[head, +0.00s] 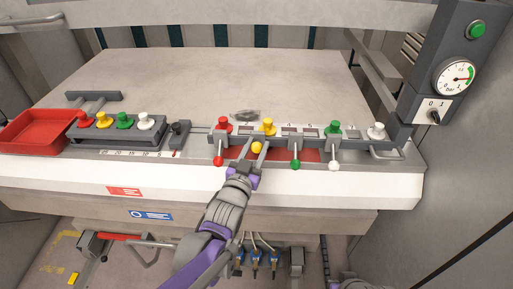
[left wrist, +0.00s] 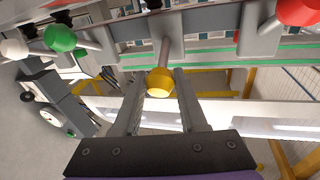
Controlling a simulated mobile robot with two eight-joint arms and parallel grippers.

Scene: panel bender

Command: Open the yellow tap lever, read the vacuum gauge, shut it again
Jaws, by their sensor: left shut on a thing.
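The yellow tap lever ends in a round yellow knob (head: 256,148) at the front of the grey tap rail. My left gripper (head: 252,158) is shut on this knob. In the left wrist view the yellow knob (left wrist: 158,82) sits between the two fingertips, its grey rod running up to the rail. In the head view the knob sits higher than the red, green and white lever knobs beside it.
Close by are a red lever knob (head: 219,161), a green one (head: 295,164) and a white one (head: 334,167). Coloured knobs stand on the rail behind. A red tray (head: 38,146) is at the far left. A black 0/1 switch (head: 434,117) sits below the gauge.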

